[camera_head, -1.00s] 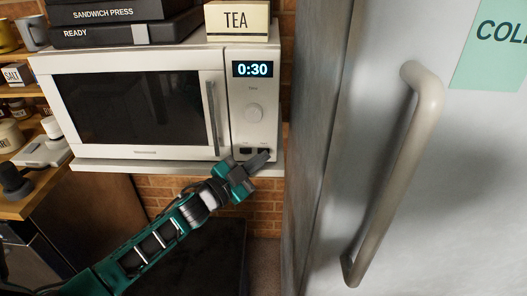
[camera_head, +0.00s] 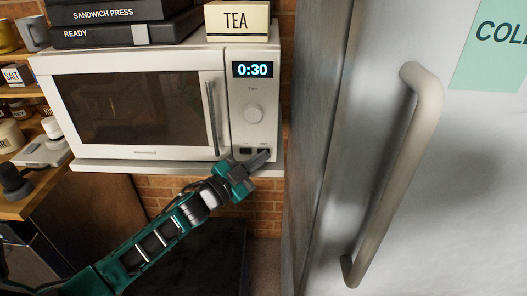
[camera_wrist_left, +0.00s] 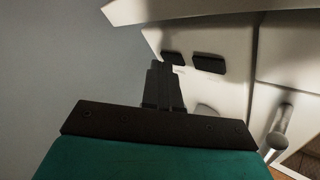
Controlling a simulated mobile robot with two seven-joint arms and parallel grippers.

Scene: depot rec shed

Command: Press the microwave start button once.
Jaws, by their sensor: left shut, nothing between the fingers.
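The white microwave (camera_head: 135,60) stands on a shelf with its door shut; its display (camera_head: 253,69) reads 0:30. Below its round dial (camera_head: 253,114) are two small dark buttons, a left one (camera_head: 245,151) and a right one (camera_head: 263,150); their labels are too small to read. My left gripper (camera_head: 264,156) is shut and empty, its tips at the right button. In the left wrist view the gripper tips (camera_wrist_left: 158,68) are beside the nearer button (camera_wrist_left: 172,57), overlapping its edge; the other button (camera_wrist_left: 208,63) is clear. Contact cannot be told. My right gripper is not in view.
A TEA box (camera_head: 236,20) and dark boxes (camera_head: 112,35) lie on top of the microwave. A grey fridge with a long handle (camera_head: 398,170) stands close on the right. A wooden shelf (camera_head: 40,190) with jars and mugs is at the left.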

